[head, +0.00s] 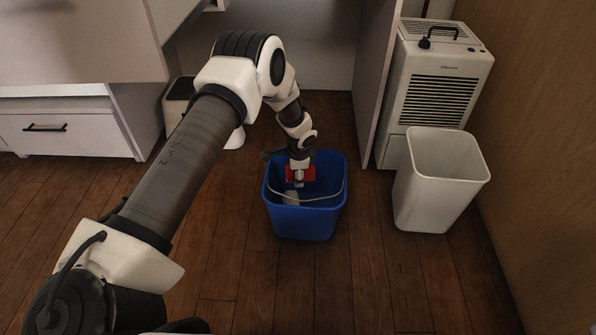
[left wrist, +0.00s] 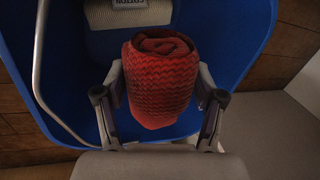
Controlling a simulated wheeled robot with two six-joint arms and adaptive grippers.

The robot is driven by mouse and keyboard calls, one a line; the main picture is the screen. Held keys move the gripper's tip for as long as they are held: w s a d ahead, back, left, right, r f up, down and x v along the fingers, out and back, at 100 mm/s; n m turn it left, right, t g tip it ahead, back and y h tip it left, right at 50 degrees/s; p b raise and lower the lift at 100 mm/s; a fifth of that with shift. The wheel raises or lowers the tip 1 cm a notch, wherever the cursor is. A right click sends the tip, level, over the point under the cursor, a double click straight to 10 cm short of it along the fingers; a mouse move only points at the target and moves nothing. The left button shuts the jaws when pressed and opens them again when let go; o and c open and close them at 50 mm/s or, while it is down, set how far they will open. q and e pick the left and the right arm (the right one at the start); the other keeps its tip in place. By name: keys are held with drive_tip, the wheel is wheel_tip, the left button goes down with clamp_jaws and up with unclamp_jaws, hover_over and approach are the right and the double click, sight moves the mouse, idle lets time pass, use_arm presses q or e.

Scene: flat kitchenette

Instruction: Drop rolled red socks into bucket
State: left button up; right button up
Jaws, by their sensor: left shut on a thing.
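The blue bucket (head: 303,222) stands on the wooden floor in the middle of the head view, with a thin handle across its opening. The rolled red socks (head: 307,174) show at the bucket's mouth, partly covered by my left gripper (head: 298,180). In the left wrist view the red roll (left wrist: 158,85) sits between the two fingers of my left gripper (left wrist: 160,100), which is shut on it. The blue wall of the bucket (left wrist: 225,35) surrounds the roll in that view. My right gripper is not in view.
A light item with dark lettering (left wrist: 128,14) lies inside the bucket. An empty white bin (head: 437,190) stands to the right, in front of a white appliance (head: 432,95). A white drawer cabinet (head: 65,128) is at the left. The floor in front of the bucket is clear.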

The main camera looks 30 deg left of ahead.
use_arm(q)
drive_tip(key=o, duration=1.2)
drive_tip(key=shift+c, duration=0.2)
drive_tip(key=shift+r, duration=0.1)
drive_tip(key=v, duration=1.2)
